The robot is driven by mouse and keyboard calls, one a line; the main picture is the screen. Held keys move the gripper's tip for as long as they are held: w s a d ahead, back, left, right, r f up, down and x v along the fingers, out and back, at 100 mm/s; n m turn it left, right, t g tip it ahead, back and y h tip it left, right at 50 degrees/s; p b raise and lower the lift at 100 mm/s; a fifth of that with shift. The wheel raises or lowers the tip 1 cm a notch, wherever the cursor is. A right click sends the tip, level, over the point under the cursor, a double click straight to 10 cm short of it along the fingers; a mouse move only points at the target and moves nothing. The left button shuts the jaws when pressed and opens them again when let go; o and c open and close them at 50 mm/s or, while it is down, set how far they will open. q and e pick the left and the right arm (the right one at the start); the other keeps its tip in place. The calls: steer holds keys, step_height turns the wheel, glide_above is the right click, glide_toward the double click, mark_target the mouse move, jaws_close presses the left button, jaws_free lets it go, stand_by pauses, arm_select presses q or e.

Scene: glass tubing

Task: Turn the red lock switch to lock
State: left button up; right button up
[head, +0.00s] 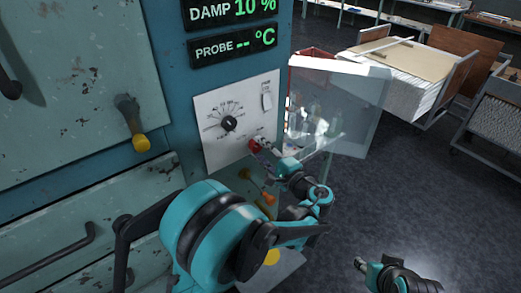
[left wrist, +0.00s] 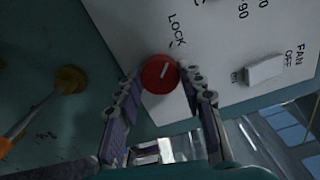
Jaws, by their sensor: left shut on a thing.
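The red lock switch (left wrist: 158,73) is a round red knob with a short white line, on the white control panel (left wrist: 225,55). Its line points up and slightly right in the left wrist view, roughly toward the printed word LOCK. My left gripper (left wrist: 162,82) has a finger on each side of the knob and is shut on it. In the head view the red knob (head: 254,146) shows at the tips of my left gripper (head: 263,148), which partly covers it. My right gripper (head: 362,265) is low at the right, away from the panel; its jaws are too small to judge.
A black dial (head: 229,123) and a white fan switch (head: 267,97) sit above the red knob. A clear hinged cover (head: 345,105) stands out right of the panel.

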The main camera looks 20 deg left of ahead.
arm_select(q)
steer(key=o, duration=1.2)
steer(key=shift+c, duration=0.2)
steer(key=v, duration=1.2)
